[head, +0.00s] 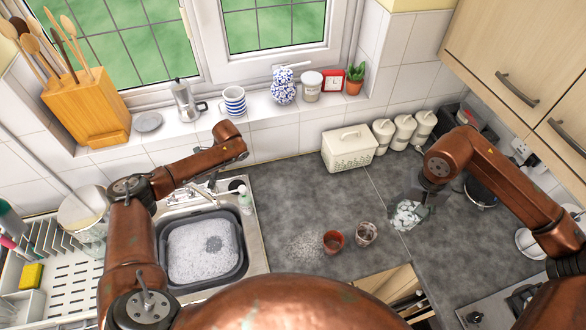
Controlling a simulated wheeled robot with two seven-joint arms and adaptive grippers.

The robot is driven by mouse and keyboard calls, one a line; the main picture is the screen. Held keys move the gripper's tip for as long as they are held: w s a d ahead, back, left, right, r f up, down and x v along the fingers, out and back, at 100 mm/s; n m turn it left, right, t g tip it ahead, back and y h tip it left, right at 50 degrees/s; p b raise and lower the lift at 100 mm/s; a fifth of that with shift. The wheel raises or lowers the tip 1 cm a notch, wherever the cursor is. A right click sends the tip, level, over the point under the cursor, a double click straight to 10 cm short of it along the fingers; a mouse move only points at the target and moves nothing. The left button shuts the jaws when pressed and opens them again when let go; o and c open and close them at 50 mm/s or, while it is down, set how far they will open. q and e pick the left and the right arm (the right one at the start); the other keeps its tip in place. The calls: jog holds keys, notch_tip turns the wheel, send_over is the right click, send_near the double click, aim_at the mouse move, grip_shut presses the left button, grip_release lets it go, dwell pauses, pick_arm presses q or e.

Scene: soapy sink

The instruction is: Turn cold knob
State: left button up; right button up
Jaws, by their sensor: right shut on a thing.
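The chrome tap (201,190) stands behind the sink, partly hidden under my left forearm. I cannot make out which of its knobs is the cold one. My left arm reaches over the back of the sink, and its last visible link ends above the counter near the sill. My right gripper (428,194) points down over the right counter, far from the tap. It is shut on a pale, crumpled-looking thing (407,215), whose exact kind I cannot tell.
A dark basin of suds (240,262) sits in the sink. A soap bottle (245,203) stands at its back right corner. Two small pots (333,241) (366,233) stand on the grey counter (290,205). A cream bread bin (349,149) and canisters (402,131) line the wall.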

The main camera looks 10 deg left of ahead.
pick_arm(q)
jog(key=shift+x, duration=3.15)
jog(key=shift+c, duration=0.7)
jog(key=shift+r, duration=0.1)
jog(key=c, duration=1)
jog(key=shift+n+p, duration=0.3)
jog(key=n, duration=0.1)
jog(key=n+g, duration=0.1)
jog(key=n, duration=0.1)
jog(key=shift+w+g+h, duration=0.1)
jog(key=shift+g+h, duration=0.2)
jog(key=shift+a+n, duration=0.1)
jog(key=shift+n, duration=0.8)
